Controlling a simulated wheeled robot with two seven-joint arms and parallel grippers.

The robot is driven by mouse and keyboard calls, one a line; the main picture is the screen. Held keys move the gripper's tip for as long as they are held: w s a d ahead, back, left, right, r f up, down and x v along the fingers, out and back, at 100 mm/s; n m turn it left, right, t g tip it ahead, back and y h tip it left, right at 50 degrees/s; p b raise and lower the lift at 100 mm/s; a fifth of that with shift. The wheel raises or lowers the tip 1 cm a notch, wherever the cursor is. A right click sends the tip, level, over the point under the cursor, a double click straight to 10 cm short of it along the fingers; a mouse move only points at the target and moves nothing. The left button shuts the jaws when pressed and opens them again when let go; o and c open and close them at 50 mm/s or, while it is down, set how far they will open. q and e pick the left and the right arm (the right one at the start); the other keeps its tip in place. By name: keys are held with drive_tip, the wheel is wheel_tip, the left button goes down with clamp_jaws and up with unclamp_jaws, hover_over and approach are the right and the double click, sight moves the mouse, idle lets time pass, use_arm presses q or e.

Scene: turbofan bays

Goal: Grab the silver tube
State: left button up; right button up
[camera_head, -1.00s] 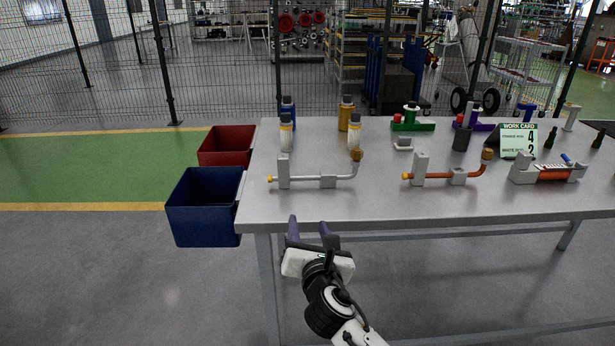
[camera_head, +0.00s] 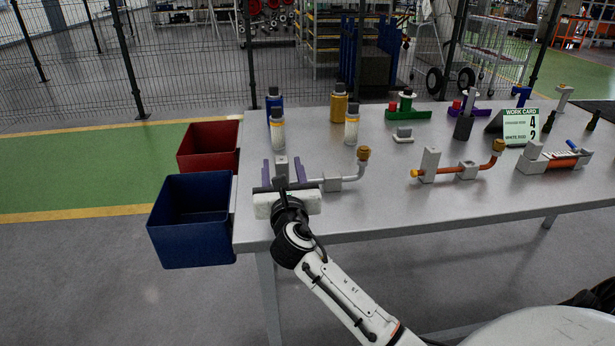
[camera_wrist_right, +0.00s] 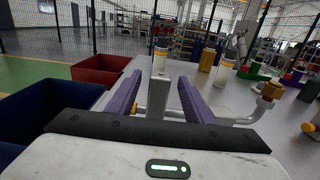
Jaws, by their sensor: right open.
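The silver tube (camera_head: 351,179) lies across its grey holder blocks near the table's front left, with a brass fitting (camera_head: 363,153) on its upturned right end. My right gripper (camera_head: 283,165) is open at the tube's left end, its purple fingers on either side of the upright grey holder block (camera_head: 281,171). In the right wrist view, the open fingers (camera_wrist_right: 158,95) flank the block (camera_wrist_right: 158,98), and the tube (camera_wrist_right: 232,119) runs off to the right. The tube's left end is mostly hidden behind the gripper. My left gripper is not in view.
A copper-coloured tube (camera_head: 484,166) rests on holders to the right. Bottles, such as a yellow one (camera_head: 339,104), stand behind the silver tube. A blue bin (camera_head: 192,222) and a red bin (camera_head: 207,147) hang at the table's left edge. The table's front middle is clear.

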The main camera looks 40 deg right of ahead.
sight(281, 157)
drive_tip(key=x, duration=0.5)
drive_tip(key=shift+w+d+f+b, duration=0.2)
drive_tip(key=shift+w+f+b, duration=0.05)
drive_tip(key=shift+w+b, duration=0.1)
drive_tip(key=shift+r, duration=0.1)
clamp_jaws()
